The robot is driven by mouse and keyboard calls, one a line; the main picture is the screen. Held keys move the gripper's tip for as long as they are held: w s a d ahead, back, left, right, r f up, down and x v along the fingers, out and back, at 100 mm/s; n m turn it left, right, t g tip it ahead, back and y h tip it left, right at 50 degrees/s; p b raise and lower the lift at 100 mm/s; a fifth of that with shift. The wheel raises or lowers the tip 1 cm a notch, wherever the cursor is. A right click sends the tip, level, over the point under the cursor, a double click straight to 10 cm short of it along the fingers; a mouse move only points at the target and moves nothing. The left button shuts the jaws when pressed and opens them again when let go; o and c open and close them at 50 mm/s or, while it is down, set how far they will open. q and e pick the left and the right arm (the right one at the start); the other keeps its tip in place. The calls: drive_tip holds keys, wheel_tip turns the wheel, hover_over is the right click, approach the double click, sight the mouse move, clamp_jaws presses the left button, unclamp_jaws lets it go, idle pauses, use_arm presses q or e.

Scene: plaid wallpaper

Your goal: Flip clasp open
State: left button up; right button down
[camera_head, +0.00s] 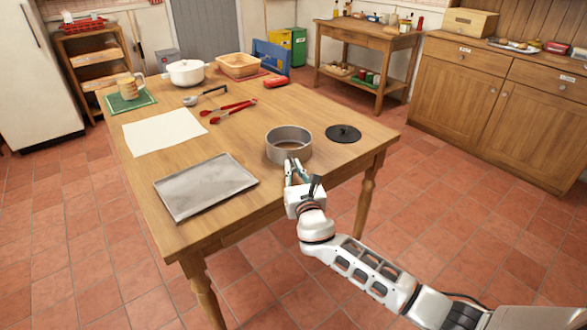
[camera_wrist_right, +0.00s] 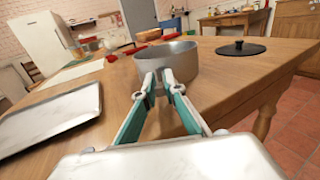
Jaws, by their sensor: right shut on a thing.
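A round grey metal pan ring (camera_head: 274,149) stands upright near the front right edge of the wooden table. It also shows in the wrist view (camera_wrist_right: 188,62). My right gripper (camera_head: 293,164) reaches in from the lower right to the ring's near side. In the wrist view its fingertips (camera_wrist_right: 158,78) come together at the ring's wall, shut on the clasp. The clasp itself is mostly hidden behind the fingertips, and I cannot make out its position. My left gripper is not in view.
A black disc with a knob (camera_head: 344,132) lies right of the ring. A metal baking tray (camera_head: 205,186) lies to the left. Farther back are white paper (camera_head: 163,130), red tongs (camera_head: 228,112) and a white pot (camera_head: 186,72). The table's front edge (camera_head: 240,235) is close.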

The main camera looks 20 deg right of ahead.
idle(0.4)
drive_tip(key=c, duration=2.1)
unclamp_jaws()
drive_tip(key=shift+c, duration=0.2)
drive_tip(key=s+a, duration=0.1)
drive_tip(key=s, duration=1.1)
drive_tip(key=shift+a, duration=0.1)
